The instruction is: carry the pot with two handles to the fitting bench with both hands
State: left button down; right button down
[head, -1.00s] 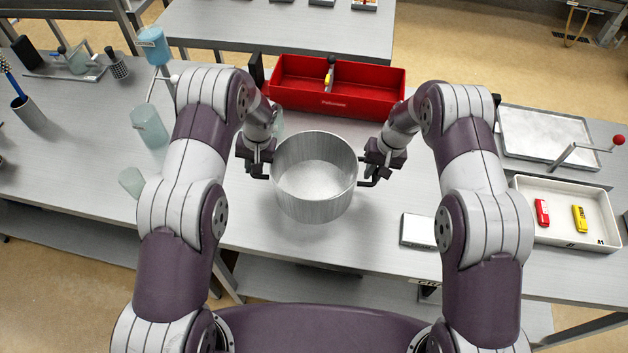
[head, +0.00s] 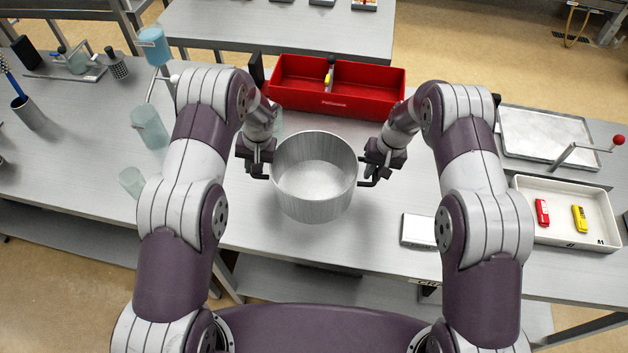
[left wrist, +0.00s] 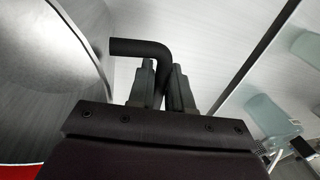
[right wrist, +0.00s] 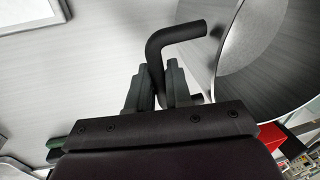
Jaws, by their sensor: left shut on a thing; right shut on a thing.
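The pot (head: 314,195) is a round, open, empty metal vessel with a dark bent handle on each side. It is upright between my two grippers, in front of the red box, and looks held above the bench; the exact gap is hard to tell. My left gripper (head: 260,170) is shut on the left handle, which shows as a black bent bar in the left wrist view (left wrist: 145,48). My right gripper (head: 374,174) is shut on the right handle, also seen in the right wrist view (right wrist: 172,38). Which surface is the fitting bench I cannot tell.
A red divided box (head: 335,103) stands behind the pot. A white tray (head: 570,240) with two toy cars, a metal tray (head: 548,155) and a small white plate (head: 418,231) lie right. Clear jars (head: 150,127) stand left. Another table (head: 280,30) is at the back.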

pick_arm(q)
jog(key=shift+w+r, duration=0.1)
dwell(0.3)
